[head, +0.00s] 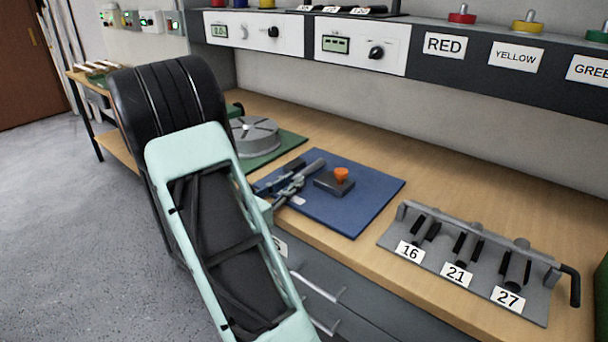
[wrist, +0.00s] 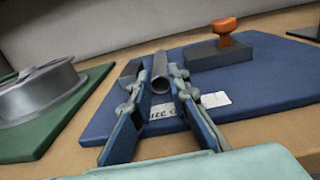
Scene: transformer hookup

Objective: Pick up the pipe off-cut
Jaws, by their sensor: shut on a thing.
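The pipe off-cut (wrist: 160,72) is a short grey tube. In the wrist view it lies between the two fingertips of my gripper (wrist: 157,84), its open near end facing the camera. My gripper is shut on it. In the head view the pipe off-cut (head: 314,168) sticks out past my gripper (head: 291,184), over the left part of the blue mat (head: 345,220). Whether the pipe touches the mat cannot be told. A white label (wrist: 214,99) on the mat is partly hidden by my fingers.
A dark block with an orange knob (head: 335,182) sits on the mat just right of the pipe. A round grey part (head: 254,135) rests on a green mat at the left. A grey rack (head: 470,255) labelled 16, 21 and 27 stands at the right. Bare bench lies between.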

